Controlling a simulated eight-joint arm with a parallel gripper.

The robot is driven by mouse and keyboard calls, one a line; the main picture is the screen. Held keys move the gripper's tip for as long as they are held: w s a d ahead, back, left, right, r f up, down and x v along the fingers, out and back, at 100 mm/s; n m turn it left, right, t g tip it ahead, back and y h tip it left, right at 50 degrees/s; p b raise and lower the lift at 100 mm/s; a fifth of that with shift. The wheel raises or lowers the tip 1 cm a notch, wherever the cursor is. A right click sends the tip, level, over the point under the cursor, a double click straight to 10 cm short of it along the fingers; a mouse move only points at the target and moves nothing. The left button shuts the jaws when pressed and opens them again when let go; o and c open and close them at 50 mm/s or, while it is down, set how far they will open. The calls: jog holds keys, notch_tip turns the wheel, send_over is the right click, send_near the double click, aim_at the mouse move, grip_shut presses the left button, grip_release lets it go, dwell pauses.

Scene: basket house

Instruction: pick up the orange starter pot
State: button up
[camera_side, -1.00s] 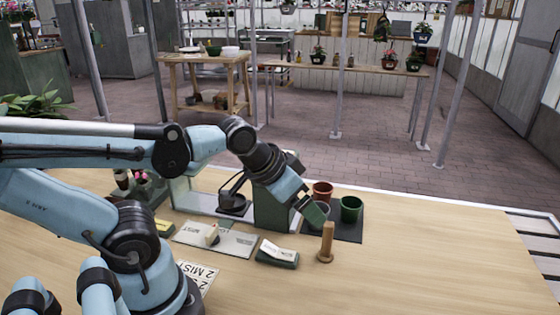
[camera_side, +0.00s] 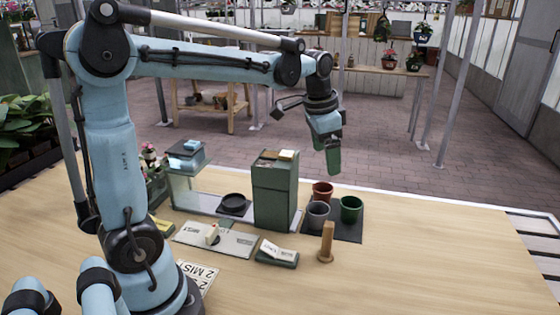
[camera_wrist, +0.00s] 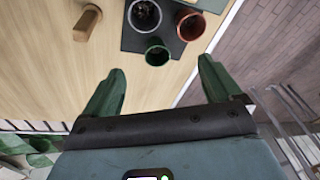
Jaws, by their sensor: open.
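The orange starter pot (camera_side: 322,191) is a terracotta-orange cup standing upright on a dark mat (camera_side: 348,234), at the back left of the mat in the side view. It also shows in the wrist view (camera_wrist: 190,25), near the top. A grey pot (camera_side: 317,214) stands in front of it and a green pot (camera_side: 350,209) to its right. My gripper (camera_side: 333,172) is above the pots, pointing down, apart from them. In the wrist view its two green fingers (camera_wrist: 158,88) are spread wide with nothing between them.
A wooden peg on a base (camera_side: 326,243) stands in front of the mat. A tall green box (camera_side: 275,190) stands close left of the pots. A small green block with a white card (camera_side: 278,253) lies front left. The table to the right of the mat is bare.

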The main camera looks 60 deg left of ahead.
aim_at(323, 190)
jog(key=w+a+f+m+g, duration=0.2)
jog(key=w+a+f+g, duration=0.15)
jog(key=w+a, duration=0.3)
jog(key=shift+t+h, duration=0.3)
jog(key=shift+t, duration=0.15)
jog(key=f, duration=0.8)
jog(key=s+f, duration=0.1)
jog(key=f, duration=0.3)
jog(key=shift+a+f, duration=0.1)
jog(key=shift+f, duration=0.25)
jog(key=c, duration=1.1)
jog(key=shift+r, duration=0.1)
